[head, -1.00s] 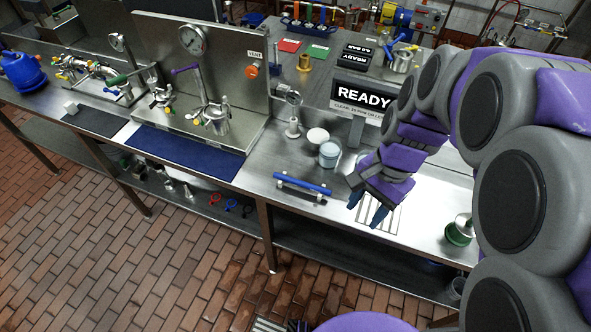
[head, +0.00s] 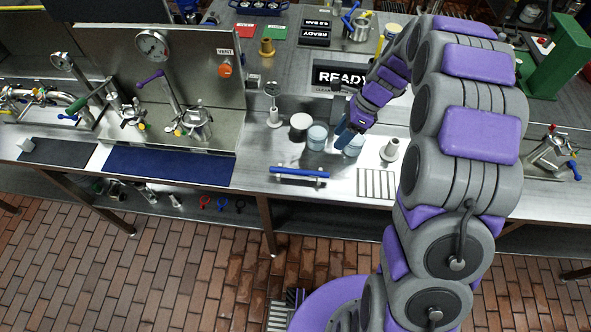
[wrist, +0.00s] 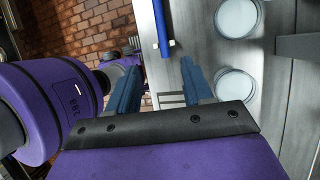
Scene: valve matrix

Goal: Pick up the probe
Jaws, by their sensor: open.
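A blue rod (head: 300,172) lies level across two small supports on the steel counter (head: 255,183); it may be the probe, though no label shows. Its blue end also shows at the top of the wrist view (wrist: 164,30). A dial gauge on a white stem (head: 272,108) stands behind it. My gripper (head: 345,132) is above the counter, behind and to the right of the rod, close to two glass jars (head: 317,138). In the wrist view its blue fingers (wrist: 160,90) are apart with nothing held between them. The rod lies beyond the fingers.
The jars also show in the wrist view (wrist: 236,86), right of the fingers. A READY sign (head: 340,76) stands behind them. A slotted drain (head: 376,183) and a grey fitting (head: 390,150) are to the right. A blue mat (head: 168,166) lies left of the rod.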

